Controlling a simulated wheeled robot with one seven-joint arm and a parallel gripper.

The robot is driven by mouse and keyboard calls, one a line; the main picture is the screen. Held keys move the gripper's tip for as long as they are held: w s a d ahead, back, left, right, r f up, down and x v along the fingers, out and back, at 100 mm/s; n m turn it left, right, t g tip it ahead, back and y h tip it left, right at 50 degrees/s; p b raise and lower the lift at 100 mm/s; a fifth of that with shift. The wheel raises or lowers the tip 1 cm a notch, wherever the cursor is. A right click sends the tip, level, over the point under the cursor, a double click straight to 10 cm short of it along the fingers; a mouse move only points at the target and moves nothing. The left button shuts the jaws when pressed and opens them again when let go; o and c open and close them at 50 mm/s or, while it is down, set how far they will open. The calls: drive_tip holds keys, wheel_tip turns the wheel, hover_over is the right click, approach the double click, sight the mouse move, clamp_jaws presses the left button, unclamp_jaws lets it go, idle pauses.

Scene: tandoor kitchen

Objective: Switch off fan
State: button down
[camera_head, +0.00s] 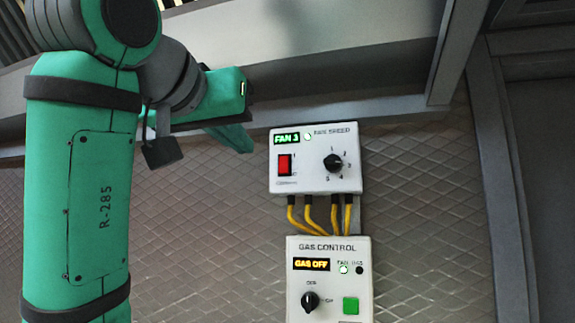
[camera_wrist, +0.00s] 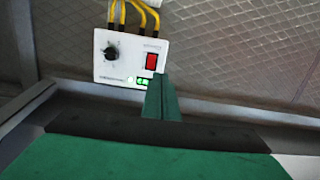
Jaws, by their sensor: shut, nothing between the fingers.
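The white fan speed box (camera_head: 315,180) is on the tiled wall, with a lit green display (camera_head: 287,139) reading "FAN 3" and a lit green lamp beside it. It has a red rocker switch (camera_head: 285,165) on the left and a black numbered knob (camera_head: 333,163) on the right. My gripper (camera_head: 240,143) is shut and empty, left of the box and apart from it. In the wrist view the box appears upside down, with the red switch (camera_wrist: 151,61) just above the tips of my shut gripper (camera_wrist: 162,80). The fingers hide part of the box's edge there.
Below the fan box is a gas control box (camera_head: 360,288) with a "GAS OFF" display, a black knob and a green button. Yellow cables (camera_head: 309,212) run between the boxes. A grey metal ledge (camera_head: 330,98) runs above the fan box.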

sight(281, 169)
drive_tip(key=shift+s+d+r+m, duration=0.15)
drive_tip(key=shift+s+d, duration=0.05)
drive_tip(key=shift+d, duration=0.15)
drive_tip(key=shift+s+d+r+m, duration=0.1)
drive_tip(key=shift+s+d+m, duration=0.1)
drive_tip(key=shift+d, duration=0.15)
drive_tip(key=shift+w, duration=0.1)
drive_tip(key=x, duration=1.4)
drive_tip(key=shift+f, duration=0.15)
